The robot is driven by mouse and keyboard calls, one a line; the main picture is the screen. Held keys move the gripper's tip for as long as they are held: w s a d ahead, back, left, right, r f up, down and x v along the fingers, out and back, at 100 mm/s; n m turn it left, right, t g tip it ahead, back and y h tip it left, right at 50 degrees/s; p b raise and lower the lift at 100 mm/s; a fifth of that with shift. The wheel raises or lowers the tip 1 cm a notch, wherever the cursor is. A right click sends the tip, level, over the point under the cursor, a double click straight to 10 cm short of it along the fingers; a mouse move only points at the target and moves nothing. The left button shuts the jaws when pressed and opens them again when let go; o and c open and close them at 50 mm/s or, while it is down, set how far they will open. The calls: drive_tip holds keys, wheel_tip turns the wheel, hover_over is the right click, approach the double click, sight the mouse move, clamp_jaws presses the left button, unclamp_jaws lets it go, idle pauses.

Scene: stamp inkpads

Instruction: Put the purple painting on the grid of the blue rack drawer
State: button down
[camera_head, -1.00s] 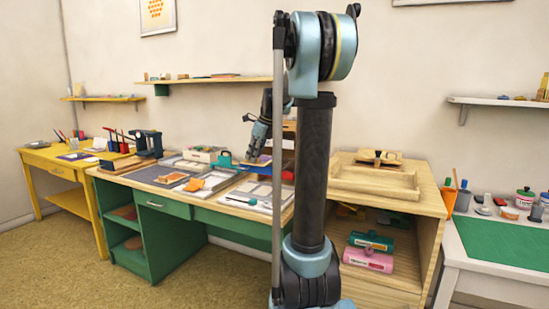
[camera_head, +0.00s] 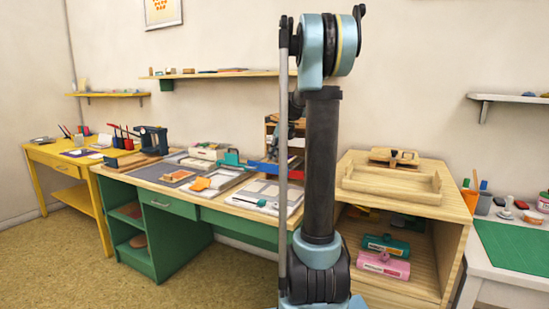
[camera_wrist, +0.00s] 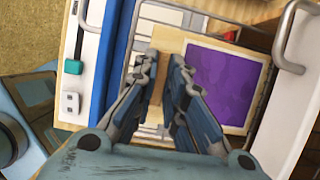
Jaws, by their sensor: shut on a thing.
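The purple painting (camera_wrist: 221,84) has a cream border and shows to the right of my fingers in the wrist view. My gripper (camera_wrist: 165,62) is shut on its cream left margin. The painting lies over the wire grid (camera_wrist: 143,22) of the drawer; whether it touches the wires cannot be told. The blue rack's edge (camera_wrist: 117,50) runs along the left of the grid. In the head view the blue rack (camera_head: 264,166) shows at the right end of the green desk, and my arm's column hides most of the gripper and painting.
A metal handle (camera_wrist: 286,40) lies close to the painting's right. The green desk (camera_head: 172,216) carries several trays and cards. A wooden cabinet (camera_head: 427,205) stands right of my column.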

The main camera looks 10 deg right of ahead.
drive_tip(key=shift+d+f, duration=0.1)
drive_tip(key=shift+f, duration=0.05)
drive_tip(key=c, duration=1.7)
unclamp_jaws()
drive_tip(key=shift+o, duration=0.2)
drive_tip(key=v, duration=1.2)
drive_tip(key=s+a+f+n+h, duration=0.15)
drive_tip(key=s+f+n, duration=0.4)
drive_tip(key=s, duration=0.55)
drive_tip(key=s+a+f+n, duration=0.3)
drive_tip(key=s+f+n, duration=0.3)
drive_tip(key=s, duration=0.5)
drive_tip(key=s+f+n+h, duration=0.2)
drive_tip(key=s+f+n, duration=1.2)
drive_tip(key=s+f, duration=0.3)
drive_tip(key=shift+s+d, duration=0.25)
drive_tip(key=shift+d, duration=0.1)
